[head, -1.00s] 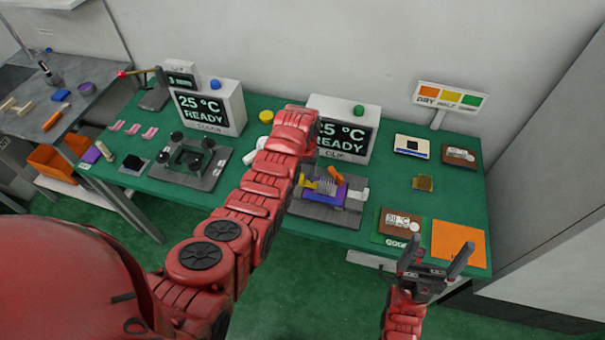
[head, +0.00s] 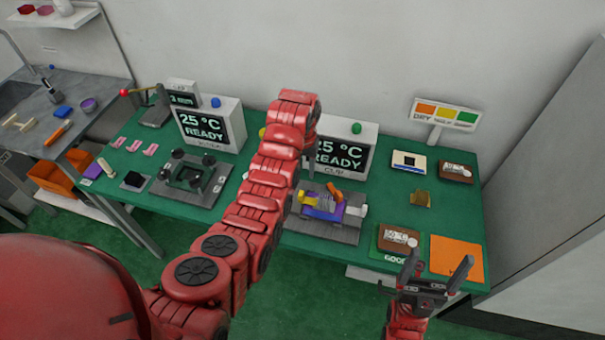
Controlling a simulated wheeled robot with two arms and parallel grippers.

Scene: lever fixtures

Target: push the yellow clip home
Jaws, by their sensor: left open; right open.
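The yellow clip (head: 308,198) sits at the left of a clip fixture on the green table, beside a purple block (head: 325,207). An orange lever (head: 335,191) stands at the back of the fixture, which rests on a grey base plate (head: 320,230). My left arm reaches up past the fixture's left side. My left gripper (head: 312,160) is mostly hidden by the arm's end and hangs above and behind the clip, apart from it. My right gripper (head: 437,272) is open and empty at the table's front edge, right of the fixture.
A display reading 25 °C READY (head: 345,152) stands behind the fixture. A second fixture (head: 190,175) lies to the left. A brown block (head: 398,238), an orange mat (head: 457,255) and a gold piece (head: 421,199) lie to the right. Green table is bare between the fixture and these.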

